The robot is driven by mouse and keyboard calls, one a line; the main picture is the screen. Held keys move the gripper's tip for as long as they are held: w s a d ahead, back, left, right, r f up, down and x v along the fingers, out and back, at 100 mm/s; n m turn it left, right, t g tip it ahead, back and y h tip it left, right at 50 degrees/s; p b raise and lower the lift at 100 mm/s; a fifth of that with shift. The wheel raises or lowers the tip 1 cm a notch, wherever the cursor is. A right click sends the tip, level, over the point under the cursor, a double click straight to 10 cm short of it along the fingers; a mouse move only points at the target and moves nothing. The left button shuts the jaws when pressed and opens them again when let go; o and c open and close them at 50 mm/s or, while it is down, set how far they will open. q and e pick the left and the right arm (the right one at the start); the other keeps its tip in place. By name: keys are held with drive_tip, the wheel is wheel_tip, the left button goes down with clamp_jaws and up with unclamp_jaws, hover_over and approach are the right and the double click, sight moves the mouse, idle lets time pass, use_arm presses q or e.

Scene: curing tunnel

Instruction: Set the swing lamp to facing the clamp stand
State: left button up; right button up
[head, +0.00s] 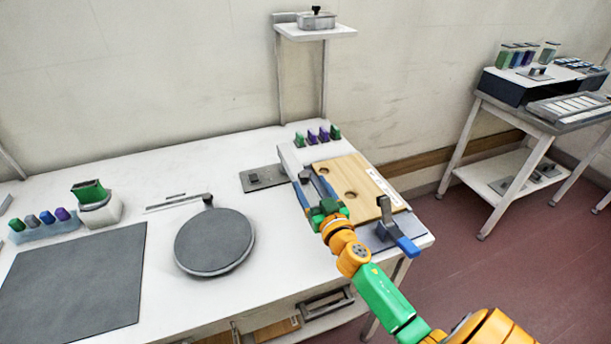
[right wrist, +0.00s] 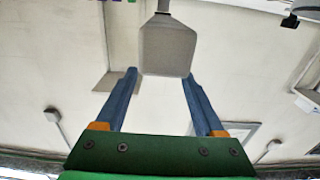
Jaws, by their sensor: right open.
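I cannot tell for sure which part is the swing lamp. A pale grey flat head on a narrow neck (right wrist: 168,48) shows between my right fingers in the right wrist view, apart from both. In the head view my right gripper (head: 311,186) reaches over the left edge of a wooden board (head: 348,182), its blue fingers apart. A small dark grey block (head: 304,177) shows near the fingertips. A dark upright with a blue lever (head: 401,236), perhaps the clamp stand, is at the bench's right front corner. My right gripper also shows open in the right wrist view (right wrist: 160,88).
A grey round plate (head: 214,241) and a dark mat (head: 74,280) lie on the white bench to the left. Small green and purple pieces (head: 318,136) stand behind the board. A raised shelf (head: 315,33) is at the back. A second table (head: 545,118) stands apart at right.

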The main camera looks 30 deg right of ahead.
sight(307, 179)
drive_tip(key=x, duration=0.3)
drive_tip(key=shift+w+d+f, duration=0.1)
drive_tip(key=shift+w+f, duration=0.15)
drive_tip(key=shift+w, duration=0.1)
drive_tip(key=shift+s+r, duration=0.1)
drive_tip(key=shift+s, duration=0.05)
drive_tip(key=shift+c, duration=0.3)
clamp_jaws()
idle(0.4)
